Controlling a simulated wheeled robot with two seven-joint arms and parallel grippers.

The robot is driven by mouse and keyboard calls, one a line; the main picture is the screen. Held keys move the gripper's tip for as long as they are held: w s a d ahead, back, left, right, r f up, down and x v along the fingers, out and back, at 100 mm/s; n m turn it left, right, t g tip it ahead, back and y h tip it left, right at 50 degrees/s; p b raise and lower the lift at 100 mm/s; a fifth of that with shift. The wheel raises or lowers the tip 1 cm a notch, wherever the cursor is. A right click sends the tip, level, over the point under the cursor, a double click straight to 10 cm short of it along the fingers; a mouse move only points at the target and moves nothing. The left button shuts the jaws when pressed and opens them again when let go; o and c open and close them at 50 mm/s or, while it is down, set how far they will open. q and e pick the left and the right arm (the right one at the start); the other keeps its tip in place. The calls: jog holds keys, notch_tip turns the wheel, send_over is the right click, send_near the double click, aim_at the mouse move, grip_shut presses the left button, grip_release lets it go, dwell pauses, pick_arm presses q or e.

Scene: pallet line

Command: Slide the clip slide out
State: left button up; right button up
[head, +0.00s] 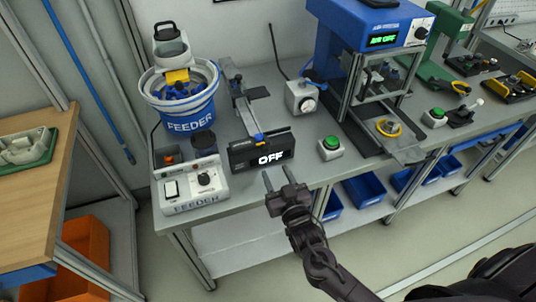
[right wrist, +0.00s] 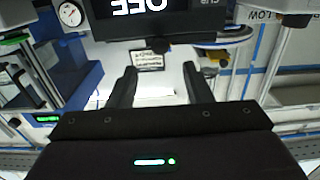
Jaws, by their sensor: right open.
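The clip unit is a black box (head: 262,152) with a lit OFF display, at the front of the bench. A metal rail (head: 240,100) with blue parts runs back from it. In the right wrist view the black box (right wrist: 155,22) shows upside down at the top, with a partly legible CLIP label. I cannot tell which part is the slide itself. My right gripper (head: 282,180) is open in front of the box, just off the bench's front edge. Its fingers (right wrist: 160,88) show apart in the wrist view, with nothing clearly held. My left gripper is out of view.
A blue feeder bowl (head: 190,112) and its control box (head: 190,185) stand left of the unit. A green button (head: 331,147) and a blue press (head: 370,45) stand to the right. Blue bins (head: 365,190) sit below the bench (head: 225,178). Open floor lies in front.

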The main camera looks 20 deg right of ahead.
aim_at(266, 152)
jog(key=w+p, duration=0.1)
jog(key=w, duration=0.6)
jog(key=shift+w+a+p, duration=0.15)
jog(key=shift+w+p, duration=0.15)
grip_shut()
